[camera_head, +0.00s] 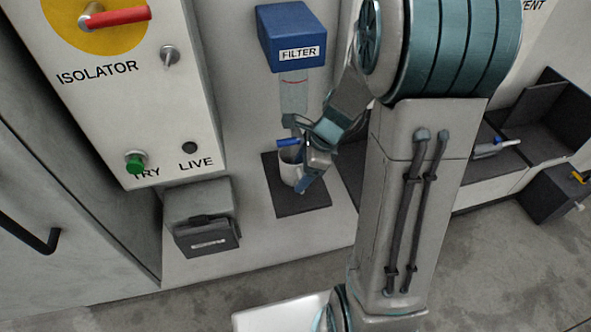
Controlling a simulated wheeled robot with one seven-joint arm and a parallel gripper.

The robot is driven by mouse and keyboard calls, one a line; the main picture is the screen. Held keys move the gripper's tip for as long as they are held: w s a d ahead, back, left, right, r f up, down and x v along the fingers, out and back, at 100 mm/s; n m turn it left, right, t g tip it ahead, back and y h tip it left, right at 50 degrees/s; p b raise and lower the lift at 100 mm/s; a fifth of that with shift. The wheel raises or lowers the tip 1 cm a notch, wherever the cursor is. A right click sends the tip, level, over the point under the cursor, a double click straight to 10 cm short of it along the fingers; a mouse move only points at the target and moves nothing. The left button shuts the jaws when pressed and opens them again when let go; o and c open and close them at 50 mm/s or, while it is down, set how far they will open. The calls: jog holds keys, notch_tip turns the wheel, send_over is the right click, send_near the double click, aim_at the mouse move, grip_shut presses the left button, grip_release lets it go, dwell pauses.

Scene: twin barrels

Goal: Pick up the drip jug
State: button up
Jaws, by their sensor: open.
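The drip jug (289,170) is a small pale cup-like vessel. It stands on a dark square mat (310,205) below the blue filter box (291,38) and its clear bowl (293,95). My gripper (297,165) is at the jug, with one blue finger by its rim and the other low at its right side. The jaws are open. My gripper covers the jug's right part, and I cannot tell whether the fingers touch it.
A white isolator panel (120,90) with a red handle (115,17) stands at left. A grey box (205,220) sits left of the mat. Dark open bins (540,120) are at right, one beside a tool (495,147). Grey floor (270,275) lies in front.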

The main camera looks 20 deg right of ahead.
jog(key=shift+a+f, duration=0.1)
jog(key=shift+f, duration=0.15)
jog(key=c, duration=1.1)
jog(key=shift+r, duration=0.1)
